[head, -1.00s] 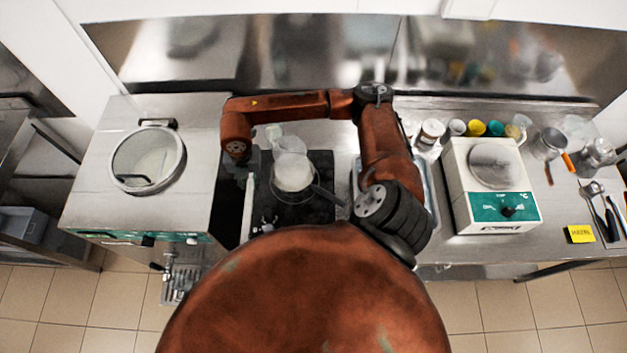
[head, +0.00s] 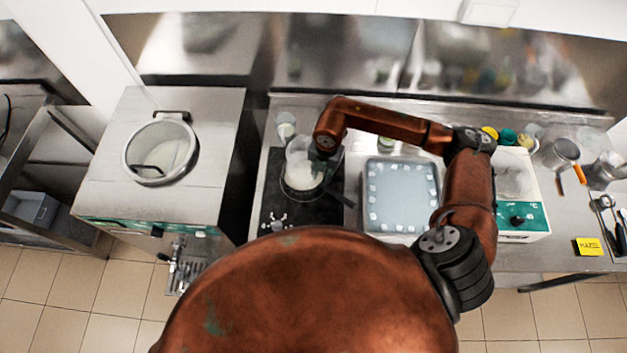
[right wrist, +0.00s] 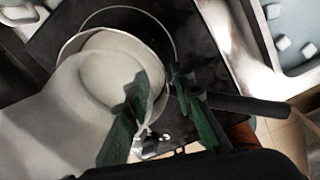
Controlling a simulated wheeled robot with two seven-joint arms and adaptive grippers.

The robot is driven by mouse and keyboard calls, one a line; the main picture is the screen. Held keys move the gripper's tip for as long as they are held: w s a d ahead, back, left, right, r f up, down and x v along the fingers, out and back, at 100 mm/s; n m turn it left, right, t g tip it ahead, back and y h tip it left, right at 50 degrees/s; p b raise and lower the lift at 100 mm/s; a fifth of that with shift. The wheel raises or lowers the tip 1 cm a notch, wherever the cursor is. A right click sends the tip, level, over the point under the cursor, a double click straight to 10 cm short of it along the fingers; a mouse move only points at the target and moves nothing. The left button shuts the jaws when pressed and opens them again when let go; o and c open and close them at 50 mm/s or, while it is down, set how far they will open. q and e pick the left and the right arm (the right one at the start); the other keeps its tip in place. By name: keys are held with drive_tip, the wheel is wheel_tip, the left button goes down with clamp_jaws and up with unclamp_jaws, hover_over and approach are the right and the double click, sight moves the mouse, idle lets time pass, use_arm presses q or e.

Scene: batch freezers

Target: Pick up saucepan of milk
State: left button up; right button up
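The saucepan of milk (head: 303,178) stands on the black hob at the left of the counter, its dark handle pointing right. In the right wrist view the pan (right wrist: 70,47) holds white liquid and its handle (right wrist: 245,104) runs right. My right gripper (right wrist: 158,82) is over the pan's handle-side rim. Its green fingers are apart, one over the milk and one near the handle's root; whether they touch the pan is unclear. In the head view my wrist hides the fingers. My left gripper is not in view.
A clear jug (head: 297,150) overlaps the pan's back edge in the head view. A tray of ice cubes (head: 433,228) lies right of the black hob (head: 271,190). A batch freezer (head: 205,130) stands left, and a white heating unit (head: 535,190) right.

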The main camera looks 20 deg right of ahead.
wheel_tip(320, 180, down, 4)
drive_tip(key=shift+d+f+p, duration=0.1)
drive_tip(key=shift+f+p, duration=0.15)
drive_tip(key=shift+p, duration=0.65)
drive_tip(key=shift+f, duration=0.35)
clamp_jaws()
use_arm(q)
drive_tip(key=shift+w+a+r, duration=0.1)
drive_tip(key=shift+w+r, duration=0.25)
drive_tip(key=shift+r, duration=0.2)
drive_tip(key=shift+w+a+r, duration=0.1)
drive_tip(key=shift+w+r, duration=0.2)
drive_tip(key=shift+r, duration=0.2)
use_arm(e)
drive_tip(key=shift+r, duration=0.1)
